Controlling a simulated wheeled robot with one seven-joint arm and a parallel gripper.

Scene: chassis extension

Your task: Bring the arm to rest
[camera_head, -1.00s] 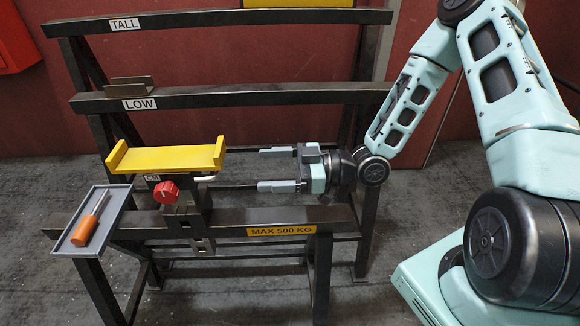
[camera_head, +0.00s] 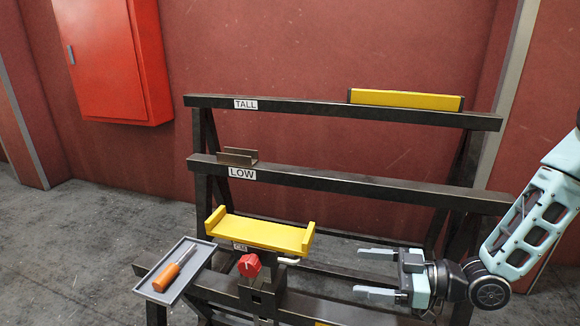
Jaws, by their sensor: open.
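My gripper (camera_head: 376,273) is at the lower right of the head view. Its two fingers are apart, point left, and hold nothing. It hangs in free air to the right of a yellow channel-shaped piece (camera_head: 262,232), apart from it. That yellow piece sits on a dark stand with a red knob (camera_head: 249,265) on the front beam of the rack. My arm (camera_head: 535,222) reaches in from the right edge, and its upper part is out of view.
A dark rack has an upper beam (camera_head: 310,108) marked TALL and a middle beam (camera_head: 340,184) marked LOW. A yellow piece (camera_head: 405,99) lies on the upper beam, a brown channel (camera_head: 238,156) on the middle one. A grey tray (camera_head: 157,296) holds an orange-handled screwdriver (camera_head: 170,273). A red cabinet (camera_head: 115,60) hangs on the wall.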

